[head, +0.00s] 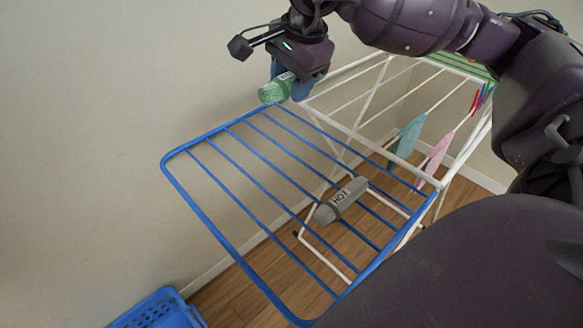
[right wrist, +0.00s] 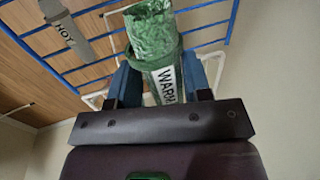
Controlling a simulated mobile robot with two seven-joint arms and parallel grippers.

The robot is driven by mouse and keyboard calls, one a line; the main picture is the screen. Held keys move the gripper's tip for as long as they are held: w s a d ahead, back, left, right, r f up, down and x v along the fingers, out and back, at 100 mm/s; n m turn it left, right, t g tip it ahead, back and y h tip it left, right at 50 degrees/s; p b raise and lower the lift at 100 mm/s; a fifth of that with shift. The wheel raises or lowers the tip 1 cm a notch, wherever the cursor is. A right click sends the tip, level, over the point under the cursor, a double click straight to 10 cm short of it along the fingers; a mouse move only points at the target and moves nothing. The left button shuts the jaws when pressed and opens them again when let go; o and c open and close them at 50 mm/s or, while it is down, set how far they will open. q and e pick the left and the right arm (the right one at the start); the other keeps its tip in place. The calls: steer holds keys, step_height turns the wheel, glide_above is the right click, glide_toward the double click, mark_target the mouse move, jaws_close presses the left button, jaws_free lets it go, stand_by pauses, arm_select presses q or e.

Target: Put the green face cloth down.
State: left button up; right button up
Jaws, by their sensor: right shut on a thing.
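The green face cloth (head: 275,90) is a roll with a white band. In the right wrist view the green face cloth (right wrist: 153,32) shows its end, and the band reads "WARM". My right gripper (head: 292,86) is shut on it, with a blue finger on each side. In the head view it appears above the far edge of the blue rack wing (head: 212,133), near the wall. I cannot tell whether the cloth touches the bars. My left gripper is not in view.
A grey roll (head: 342,201) marked "HOT" lies on the blue bars. The wing's left part is bare. A white rack frame (head: 362,143) stands behind, with a teal cloth (head: 407,136) and a pink cloth (head: 434,158) hanging. A blue basket (head: 160,311) is at the lower left.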

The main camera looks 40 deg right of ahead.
steer(key=b, duration=0.2)
glide_above(288, 172)
steer(key=s, duration=0.1)
step_height(288, 172, down, 15)
steer(key=shift+r, duration=0.1)
steer(key=shift+f, duration=0.4)
steer(key=shift+f+b, duration=0.35)
steer(key=shift+f, duration=1.7)
steer(key=shift+f, duration=0.15)
steer(key=o, duration=0.7)
steer(key=shift+c, duration=0.2)
